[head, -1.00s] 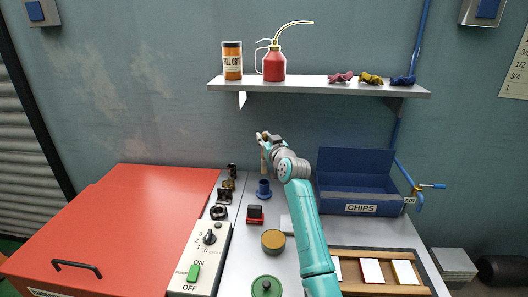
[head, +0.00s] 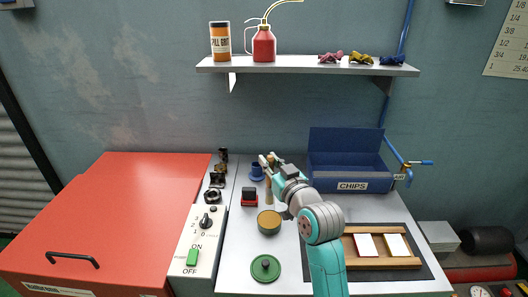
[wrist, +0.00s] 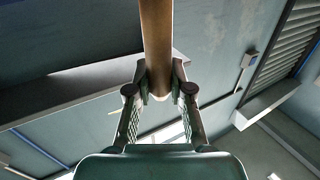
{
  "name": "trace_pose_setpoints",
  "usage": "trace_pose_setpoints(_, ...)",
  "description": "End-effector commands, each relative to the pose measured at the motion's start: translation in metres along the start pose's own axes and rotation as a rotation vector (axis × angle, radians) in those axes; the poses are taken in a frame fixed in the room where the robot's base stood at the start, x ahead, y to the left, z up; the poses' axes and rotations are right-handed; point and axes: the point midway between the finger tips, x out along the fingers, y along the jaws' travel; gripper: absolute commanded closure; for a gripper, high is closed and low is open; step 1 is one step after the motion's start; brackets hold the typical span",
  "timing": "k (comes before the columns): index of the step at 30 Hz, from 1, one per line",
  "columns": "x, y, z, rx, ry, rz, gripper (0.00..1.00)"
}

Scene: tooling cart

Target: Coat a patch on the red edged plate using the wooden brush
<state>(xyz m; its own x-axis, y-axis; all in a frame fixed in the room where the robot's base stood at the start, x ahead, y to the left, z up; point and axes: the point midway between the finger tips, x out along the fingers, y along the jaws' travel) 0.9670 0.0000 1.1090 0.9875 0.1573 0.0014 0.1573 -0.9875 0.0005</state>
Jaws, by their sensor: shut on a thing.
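My gripper (head: 268,162) is shut on the wooden brush (head: 269,191), which hangs roughly upright over the bench behind the round tin. In the wrist view the pale wooden handle (wrist: 157,45) sits between both fingers; the bristles are not clear. The red edged plate (head: 368,246) is a white plate lying in a wooden rack at the front right, well apart from the brush. A yellow edged plate (head: 397,246) lies to its right. My arm hides the rack's left part. The round tin (head: 269,224) shows an amber top. A green lid (head: 265,268) lies in front of it.
A blue cup (head: 257,172) and a red and black block (head: 249,197) stand left of the brush. A blue chips bin (head: 350,177) is at the back right. A shelf (head: 305,68) hangs above. A switch panel (head: 198,235) and red cover (head: 110,220) are left.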

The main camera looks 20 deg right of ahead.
Motion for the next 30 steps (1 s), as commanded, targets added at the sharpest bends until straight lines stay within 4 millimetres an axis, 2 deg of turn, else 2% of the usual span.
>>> trace_pose_setpoints(5,-0.006,-0.001,0.004,0.001,-0.001,0.001,1.00)
trace_pose_setpoints(21,-0.005,-0.001,0.051,0.000,-0.002,0.001,1.00)
trace_pose_setpoints(30,-0.005,-0.001,0.059,0.001,0.000,0.000,1.00)
